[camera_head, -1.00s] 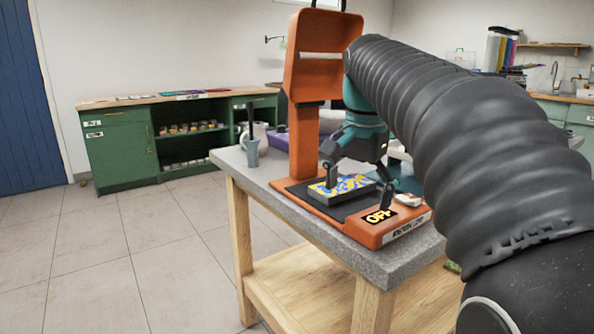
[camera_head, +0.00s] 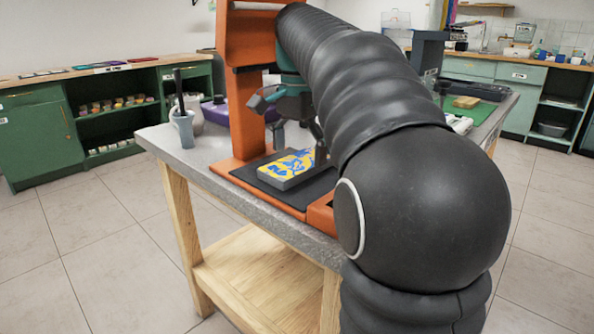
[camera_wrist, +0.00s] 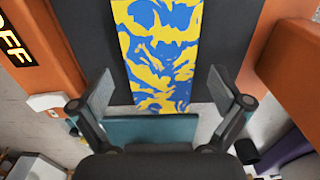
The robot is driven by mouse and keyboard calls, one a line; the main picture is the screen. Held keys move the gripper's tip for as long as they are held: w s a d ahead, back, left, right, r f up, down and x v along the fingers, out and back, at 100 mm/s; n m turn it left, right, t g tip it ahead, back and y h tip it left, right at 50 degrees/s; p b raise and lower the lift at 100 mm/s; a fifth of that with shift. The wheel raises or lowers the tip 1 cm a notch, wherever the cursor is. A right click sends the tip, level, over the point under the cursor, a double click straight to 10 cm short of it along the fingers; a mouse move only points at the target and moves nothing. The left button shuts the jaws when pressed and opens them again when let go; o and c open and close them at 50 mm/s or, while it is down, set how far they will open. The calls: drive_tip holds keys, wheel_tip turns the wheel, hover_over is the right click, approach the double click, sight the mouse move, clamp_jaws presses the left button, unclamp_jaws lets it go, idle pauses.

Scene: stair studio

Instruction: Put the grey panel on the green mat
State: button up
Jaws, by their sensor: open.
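The grey panel (camera_head: 288,168) lies flat on the black bed of the orange press, with grey edges and a blue-and-yellow patterned top. My gripper (camera_head: 299,142) is open and empty just behind and above it, partly hidden by my arm. In the wrist view the panel (camera_wrist: 160,50) runs up from between the two spread fingers (camera_wrist: 163,95), with a gap on either side. The green mat (camera_head: 478,112) lies at the far right end of the grey table, partly hidden by my arm.
The orange press (camera_head: 245,115) has an upright column beside the panel. A grey-blue cup (camera_head: 183,128) and a purple bin (camera_head: 215,112) stand to the left. A tan block (camera_head: 466,102) sits on the mat. A dark grey upright device (camera_head: 428,55) stands near the mat.

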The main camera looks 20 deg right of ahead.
drive_tip(key=shift+f, duration=0.55)
drive_tip(key=c, duration=1.3)
